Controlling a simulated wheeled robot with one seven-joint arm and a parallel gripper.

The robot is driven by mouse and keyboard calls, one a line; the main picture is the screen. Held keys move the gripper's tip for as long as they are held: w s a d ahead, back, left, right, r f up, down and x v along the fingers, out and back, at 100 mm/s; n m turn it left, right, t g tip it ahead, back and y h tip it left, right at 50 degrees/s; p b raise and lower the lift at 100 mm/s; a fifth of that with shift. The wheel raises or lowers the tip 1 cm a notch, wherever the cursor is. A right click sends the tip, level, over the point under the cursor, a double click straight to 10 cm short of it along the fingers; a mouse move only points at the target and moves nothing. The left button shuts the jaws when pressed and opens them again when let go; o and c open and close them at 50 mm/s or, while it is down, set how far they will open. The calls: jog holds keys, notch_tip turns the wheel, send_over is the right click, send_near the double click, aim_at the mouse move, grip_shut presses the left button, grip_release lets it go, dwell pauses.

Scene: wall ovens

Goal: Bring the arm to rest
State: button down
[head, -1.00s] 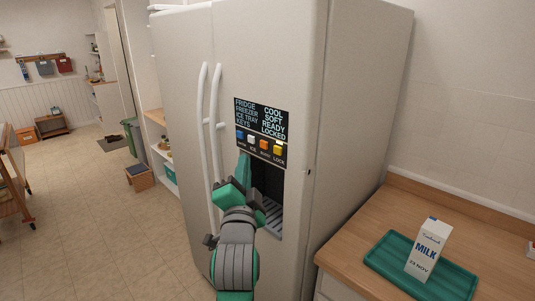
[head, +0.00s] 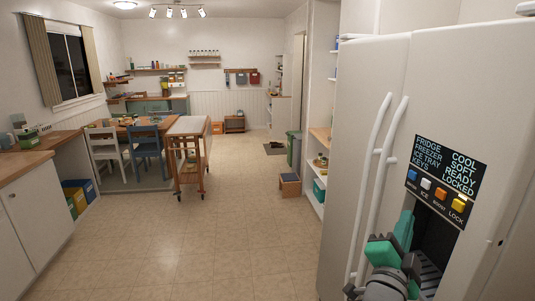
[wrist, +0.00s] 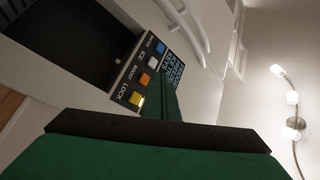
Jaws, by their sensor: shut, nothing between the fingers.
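My gripper (head: 403,228) is at the lower right of the head view, in front of the fridge's dispenser recess. Its green fingers are shut, point upward and hold nothing. Just above them is the fridge's display panel (head: 446,165), reading fridge cool, freezer soft, ice tray ready, keys locked. Below the text is a row of blue, white, orange and yellow buttons; the yellow lock button (head: 458,205) looks lit. In the wrist view, the green finger (wrist: 165,95) covers part of the same panel. I cannot tell whether the fingers touch the fridge.
The white fridge (head: 360,80) fills the right side, with two long door handles (head: 372,170). Open tiled floor (head: 225,235) lies to the left.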

jog(key=s+a+f+n+t+y, duration=0.1)
jog(key=s+a+f+n+y, duration=0.25)
jog(key=a+f, duration=0.45)
jog(key=s+a+f+n+y, duration=0.2)
jog(key=a+f+n, duration=0.25)
jog(key=f, duration=0.75)
jog(key=s+a+f+n+t+y, duration=0.1)
jog(key=s+a+f+n+y, duration=0.15)
jog(key=a+f, duration=0.6)
jog(key=s+a+f+n+g+y, duration=0.1)
jog(key=s+a+f+n, duration=0.1)
jog(key=s+a+f, duration=0.3)
jog(key=s+a+f+n+y, duration=0.25)
jog(key=s+f, duration=0.25)
jog(key=s, duration=0.3)
jog(key=s+a+n+y, duration=0.1)
jog(key=s+a+n, duration=0.1)
jog(key=s, duration=0.6)
jog(key=s+a+n+g, duration=0.1)
jog(key=s+a, duration=0.2)
jog(key=s, duration=0.5)
jog(key=shift+a+f+n+y, duration=0.3)
jog(key=shift+f+n+y, duration=0.05)
jog(key=shift+f+n, duration=0.05)
jog(key=shift+s, duration=0.1)
